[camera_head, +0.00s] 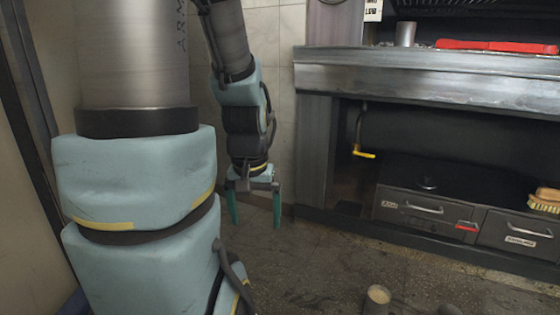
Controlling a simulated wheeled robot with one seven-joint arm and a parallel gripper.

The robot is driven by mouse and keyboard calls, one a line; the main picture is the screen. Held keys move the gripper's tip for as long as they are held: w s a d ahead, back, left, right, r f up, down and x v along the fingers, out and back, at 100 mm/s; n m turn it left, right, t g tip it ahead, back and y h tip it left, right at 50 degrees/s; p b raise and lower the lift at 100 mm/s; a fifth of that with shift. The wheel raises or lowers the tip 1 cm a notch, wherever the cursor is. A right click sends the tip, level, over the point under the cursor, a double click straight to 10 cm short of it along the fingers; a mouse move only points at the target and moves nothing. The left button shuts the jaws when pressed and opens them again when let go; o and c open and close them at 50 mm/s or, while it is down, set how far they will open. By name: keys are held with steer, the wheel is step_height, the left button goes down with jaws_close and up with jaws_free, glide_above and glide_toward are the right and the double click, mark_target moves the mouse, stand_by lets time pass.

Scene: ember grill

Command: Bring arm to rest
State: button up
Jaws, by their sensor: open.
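My arm hangs down in the left half of the head view, with its large pale blue links close to the camera. My gripper (254,206) is at its far end and points down. Its two green fingers are spread apart, with nothing between them. It hangs above the dark speckled floor, to the left of the grill bench (430,80) and apart from it.
A metal cup (405,34) and a red object (495,46) sit on the bench. Below are a yellow-handled valve (363,154), drawers (425,208) and a brush (545,202). A cylindrical object (378,297) is at the bottom. The floor between (320,265) is clear.

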step_height(320, 180, up, 43)
steer(key=p, duration=4.1)
steer(key=shift+f, duration=0.1)
steer(key=shift+d, duration=0.1)
